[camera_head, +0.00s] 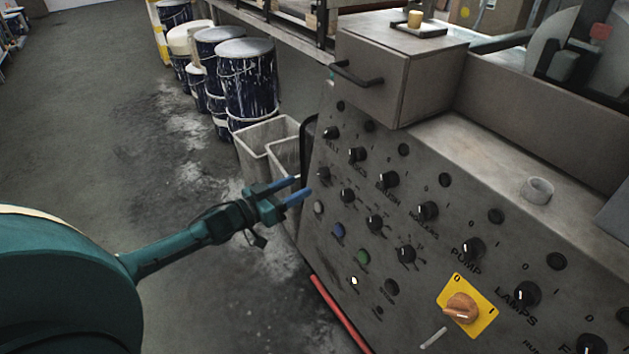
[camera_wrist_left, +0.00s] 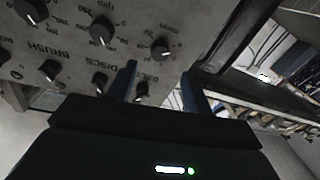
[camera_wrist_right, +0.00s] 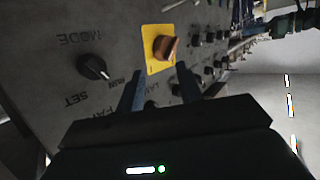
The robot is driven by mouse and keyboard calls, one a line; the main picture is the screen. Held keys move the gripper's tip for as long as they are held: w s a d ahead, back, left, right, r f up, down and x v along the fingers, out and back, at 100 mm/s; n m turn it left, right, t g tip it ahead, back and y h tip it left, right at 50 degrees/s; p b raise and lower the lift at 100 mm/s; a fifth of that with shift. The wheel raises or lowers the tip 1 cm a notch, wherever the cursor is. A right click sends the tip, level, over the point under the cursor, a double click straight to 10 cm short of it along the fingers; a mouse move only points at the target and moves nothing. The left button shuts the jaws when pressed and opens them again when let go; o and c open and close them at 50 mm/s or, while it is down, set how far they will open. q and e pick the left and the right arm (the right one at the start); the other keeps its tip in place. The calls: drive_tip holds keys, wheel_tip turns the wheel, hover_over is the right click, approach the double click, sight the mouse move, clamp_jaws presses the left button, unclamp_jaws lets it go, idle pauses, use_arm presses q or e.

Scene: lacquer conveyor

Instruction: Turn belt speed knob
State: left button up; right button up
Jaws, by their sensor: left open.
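The belt speed knob (camera_head: 323,173) is a small black knob at the left end of the panel's second knob row, below the BELT switch (camera_head: 331,133). In the left wrist view the belt speed knob (camera_wrist_left: 160,48) has a pale pointer and dial marks. My left gripper (camera_head: 303,187) is open and empty, its blue fingertips just left of this knob in the head view. In the left wrist view the knob appears beyond the gap between the fingertips (camera_wrist_left: 158,72); contact cannot be told. My right gripper (camera_wrist_right: 160,72) is open near the orange rotary switch (camera_wrist_right: 166,47).
The sloped grey control panel (camera_head: 440,235) carries several other knobs and buttons, including a yellow-backed orange switch (camera_head: 462,307). A grey box with a handle (camera_head: 395,70) stands above it. Bins (camera_head: 262,135) and paint drums (camera_head: 247,85) stand behind.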

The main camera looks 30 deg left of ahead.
sight(320, 175)
use_arm(q)
drive_tip(key=b+x, duration=0.1)
drive_tip(key=x, duration=0.5)
drive_tip(key=shift+w+d, duration=0.1)
drive_tip(key=shift+w, duration=0.15)
drive_tip(key=c, duration=1)
